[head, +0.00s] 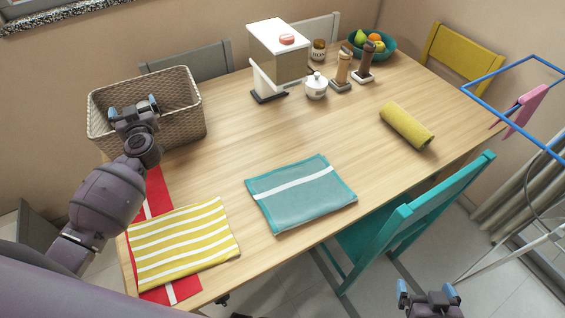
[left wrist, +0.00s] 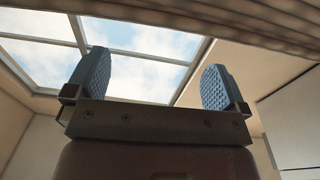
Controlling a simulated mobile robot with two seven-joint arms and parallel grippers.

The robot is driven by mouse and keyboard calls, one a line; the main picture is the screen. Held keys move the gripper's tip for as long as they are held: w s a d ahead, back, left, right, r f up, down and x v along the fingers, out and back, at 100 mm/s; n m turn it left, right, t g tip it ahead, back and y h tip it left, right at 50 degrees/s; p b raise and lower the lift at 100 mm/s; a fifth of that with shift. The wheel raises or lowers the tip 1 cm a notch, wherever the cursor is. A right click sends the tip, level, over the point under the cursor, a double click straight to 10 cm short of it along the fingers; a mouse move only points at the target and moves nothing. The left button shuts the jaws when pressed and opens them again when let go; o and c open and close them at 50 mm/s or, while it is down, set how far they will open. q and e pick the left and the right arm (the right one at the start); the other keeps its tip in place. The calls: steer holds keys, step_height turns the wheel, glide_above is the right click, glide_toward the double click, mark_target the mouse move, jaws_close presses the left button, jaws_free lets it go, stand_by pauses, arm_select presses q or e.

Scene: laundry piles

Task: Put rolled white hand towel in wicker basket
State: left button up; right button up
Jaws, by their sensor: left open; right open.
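The wicker basket (head: 178,128) stands at the back left of the table, its inside partly hidden by my left arm. My left gripper (head: 134,106) is open at the basket, over its opening. In the left wrist view the blue fingers (left wrist: 153,75) are wide apart with nothing between them. I see no rolled white hand towel in either view. The only roll in sight is a yellow one (head: 406,125) on the right of the table. My right gripper (head: 427,292) is open and empty at the bottom, off the table beyond its front edge.
A striped yellow cloth (head: 183,240) and a folded teal cloth (head: 300,194) lie near the front edge. A dispenser (head: 278,55), jars, mills and a fruit bowl (head: 383,49) stand at the back. A teal chair (head: 400,225) stands in front. The table's middle (head: 225,140) is clear.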

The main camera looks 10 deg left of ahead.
arm_select(q)
steer(key=v, duration=0.5)
steer(key=shift+s+d+p, duration=0.15)
steer(key=shift+s+p, duration=0.05)
steer(key=shift+p, duration=0.2)
arm_select(e)
steer(key=shift+s+r, duration=0.1)
steer(key=shift+r, duration=0.45)
steer(key=shift+w+r, duration=0.2)
steer(key=shift+w, duration=0.2)
